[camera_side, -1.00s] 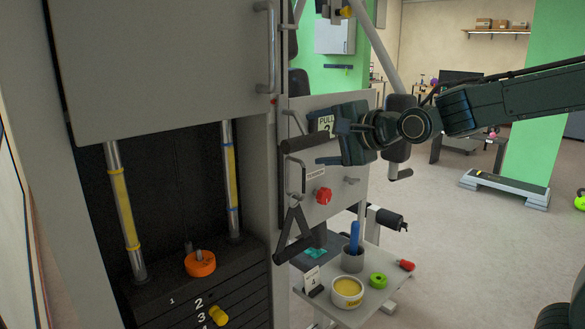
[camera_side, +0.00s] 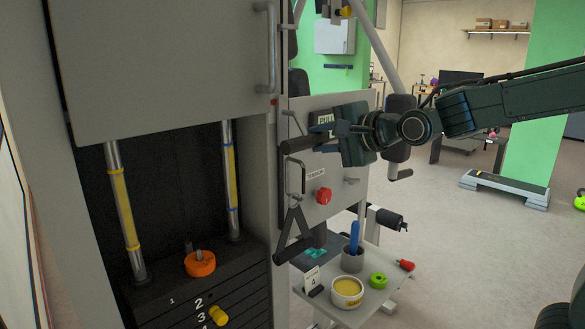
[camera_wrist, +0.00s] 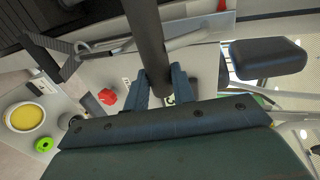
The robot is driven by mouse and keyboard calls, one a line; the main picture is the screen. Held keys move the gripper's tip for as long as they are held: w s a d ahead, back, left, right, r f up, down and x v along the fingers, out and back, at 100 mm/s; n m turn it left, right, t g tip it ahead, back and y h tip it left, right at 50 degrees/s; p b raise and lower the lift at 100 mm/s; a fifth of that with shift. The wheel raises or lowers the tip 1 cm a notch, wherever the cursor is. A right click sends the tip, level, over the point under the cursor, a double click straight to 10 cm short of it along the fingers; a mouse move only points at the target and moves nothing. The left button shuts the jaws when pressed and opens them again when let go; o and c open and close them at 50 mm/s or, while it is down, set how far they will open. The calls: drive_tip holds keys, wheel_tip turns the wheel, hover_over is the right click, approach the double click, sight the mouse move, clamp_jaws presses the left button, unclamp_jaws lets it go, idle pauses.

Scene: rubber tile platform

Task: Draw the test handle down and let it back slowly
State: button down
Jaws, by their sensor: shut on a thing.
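The test handle (camera_side: 301,144) is a dark cylindrical bar sticking out to the left in front of the grey panel (camera_side: 335,170) of the machine. My gripper (camera_side: 332,138) comes from the right and is shut on the bar near its right part. In the wrist view the bar (camera_wrist: 147,35) runs from the top edge down between the two fingers of my gripper (camera_wrist: 158,80). The gripped stretch is partly hidden by the fingers. The weight stack (camera_side: 190,290) stands low at the left, with an orange collar (camera_side: 200,263) on top and a yellow pin (camera_side: 217,315).
A red knob (camera_side: 323,195) and a black V-shaped grip (camera_side: 294,230) sit below the handle. A tray (camera_side: 375,300) holds a cup (camera_side: 352,261), a yellow-filled bowl (camera_side: 347,291) and a green ring (camera_side: 378,281). A dark pad (camera_wrist: 268,55) is near my gripper.

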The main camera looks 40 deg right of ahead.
wheel_tip(320, 180, down, 10)
drive_tip(key=shift+f, duration=0.25)
idle(2.0)
drive_tip(key=shift+r, duration=4.85)
drive_tip(key=c, duration=0.6)
unclamp_jaws()
drive_tip(key=shift+r, duration=0.25)
drive_tip(key=v, duration=0.7)
